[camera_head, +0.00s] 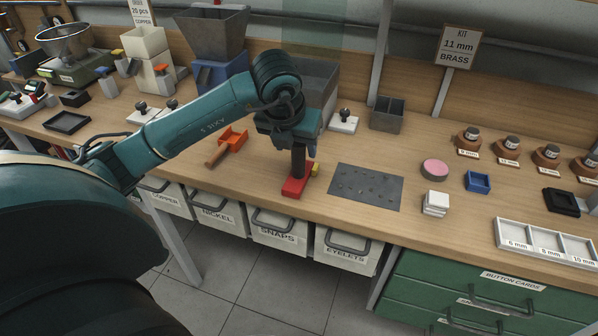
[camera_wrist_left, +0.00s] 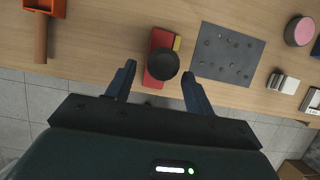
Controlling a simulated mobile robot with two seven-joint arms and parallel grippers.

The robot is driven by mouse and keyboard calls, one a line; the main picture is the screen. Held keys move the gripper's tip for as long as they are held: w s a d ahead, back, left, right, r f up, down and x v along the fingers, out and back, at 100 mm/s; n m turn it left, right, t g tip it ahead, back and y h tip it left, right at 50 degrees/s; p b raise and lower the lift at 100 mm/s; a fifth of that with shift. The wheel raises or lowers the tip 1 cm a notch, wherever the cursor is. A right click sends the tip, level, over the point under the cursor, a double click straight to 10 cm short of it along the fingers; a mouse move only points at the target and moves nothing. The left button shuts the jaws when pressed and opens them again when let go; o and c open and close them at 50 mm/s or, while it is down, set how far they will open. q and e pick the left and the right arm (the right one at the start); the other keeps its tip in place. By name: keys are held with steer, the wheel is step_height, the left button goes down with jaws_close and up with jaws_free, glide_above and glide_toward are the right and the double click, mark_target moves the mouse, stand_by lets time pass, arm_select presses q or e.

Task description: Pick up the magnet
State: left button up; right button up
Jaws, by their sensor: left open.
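A red block with a black upright handle and a yellow part at one end, which I take as the magnet (camera_head: 293,187), stands on the bench near its front edge. In the left wrist view the magnet (camera_wrist_left: 158,42) shows its round black knob from above. My left gripper (camera_head: 299,148) is over it, pointing down. In the left wrist view the open fingers of my left gripper (camera_wrist_left: 158,72) are on either side of the knob, with gaps to it. The lower part of the handle is hidden there. My right gripper is not in view.
A grey mat (camera_head: 365,187) with several small pieces lies right of the magnet. An orange scoop (camera_head: 232,138) with a wooden handle lies to the left. White blocks (camera_head: 435,203), a pink disc (camera_head: 434,169) and a blue tray (camera_head: 478,181) stand further right. Labelled bins hang under the front edge.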

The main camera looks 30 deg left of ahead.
mark_target(299, 156)
arm_select(q)
steer(key=shift+p+x, duration=0.45)
steer(key=shift+x, duration=2.3)
steer(key=shift+d, duration=0.1)
steer(key=shift+c, duration=0.5)
steer(key=c, duration=1)
jaws_close()
steer(key=shift+r, duration=0.15)
